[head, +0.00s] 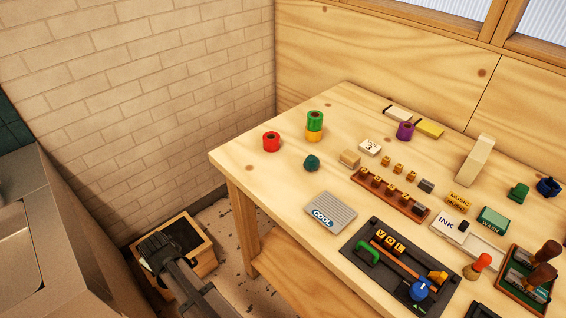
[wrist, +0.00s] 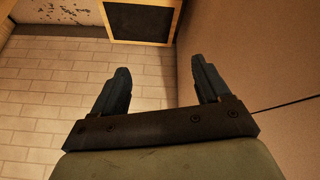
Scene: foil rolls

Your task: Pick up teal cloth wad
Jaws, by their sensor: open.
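The teal cloth wad (head: 311,163) is a small dark teal lump on the wooden table (head: 262,178), near its left end in the head view. It sits apart from the rolls around it. My gripper (head: 160,250) is low at the lower left in the head view, off the table and well away from the wad. In the wrist view my gripper (wrist: 162,85) has its two dark fingers spread wide with nothing between them. The wad does not show in the wrist view.
A grey COOL pad (head: 330,212) lies in front. A wooden box (head: 204,251) with a dark top stands on the floor by my gripper.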

